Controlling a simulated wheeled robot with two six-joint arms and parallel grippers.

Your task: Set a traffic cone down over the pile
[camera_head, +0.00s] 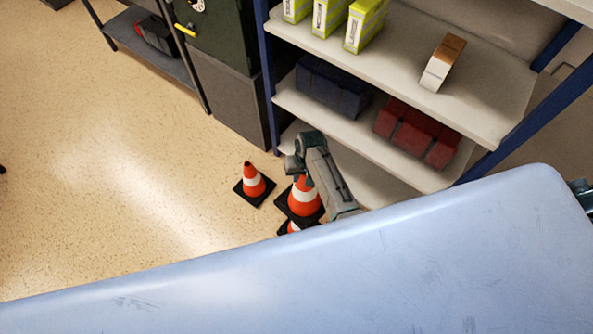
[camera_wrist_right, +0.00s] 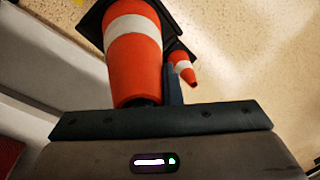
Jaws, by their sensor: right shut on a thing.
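An orange-and-white traffic cone (camera_head: 305,199) with a black square base is in my right gripper (camera_head: 300,172), which is shut on its top. It hangs roughly upright. In the right wrist view the held cone (camera_wrist_right: 134,56) fills the upper middle, its tip between the fingers. Just below it in the head view, part of another cone (camera_head: 293,227) shows; the held cone and a pale blue edge hide the rest. I cannot tell whether the two touch. A separate cone (camera_head: 253,182) stands on the floor to the left. My left gripper is not in view.
A shelf unit (camera_head: 475,105) with yellow-green boxes (camera_head: 365,24), blue bins (camera_head: 333,87) and red bins (camera_head: 417,132) stands close right of the cones. A dark cabinet (camera_head: 228,95) stands behind. Open floor (camera_head: 120,190) lies left. A pale blue surface (camera_head: 400,270) covers the foreground.

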